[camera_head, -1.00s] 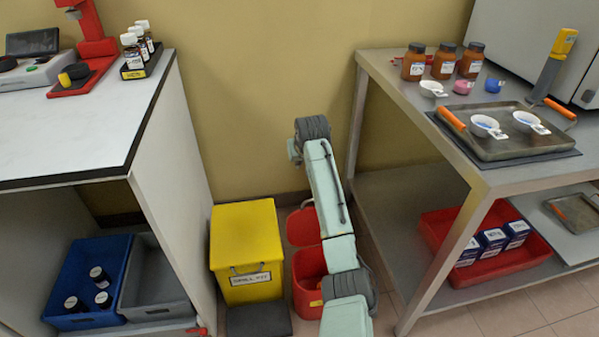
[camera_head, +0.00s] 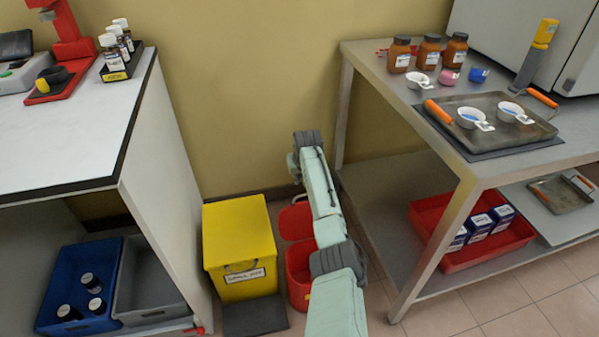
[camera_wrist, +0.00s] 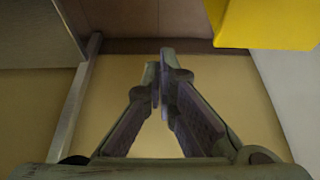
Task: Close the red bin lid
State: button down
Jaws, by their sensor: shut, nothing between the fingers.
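The red bin (camera_head: 297,285) stands on the floor between the yellow box and the right-hand table. Its red lid (camera_head: 296,221) is raised at the back, near the wall, so the bin is open. My arm passes in front of the bin's right side and hides part of it. My gripper (camera_wrist: 160,62) shows in the wrist view with its fingertips together and nothing between them. The wall and floor lie beyond it there, and the bin is not in that view. In the head view the fingers are hidden behind my arm.
The yellow box (camera_head: 240,247) stands close left of the bin and also shows in the wrist view (camera_wrist: 262,22). A table with a lower shelf (camera_head: 385,215) stands close on the right. A white-topped bench (camera_head: 60,135) is on the left. A dark pedal or mat (camera_head: 254,317) lies before the box.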

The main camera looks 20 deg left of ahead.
jog(key=shift+s+d+f+p, duration=0.1)
jog(key=shift+s+d+p, duration=0.3)
jog(key=shift+s+d, duration=0.35)
jog(key=shift+s+d+p, duration=0.35)
jog(key=shift+s+d, duration=0.05)
jog(key=shift+s, duration=0.5)
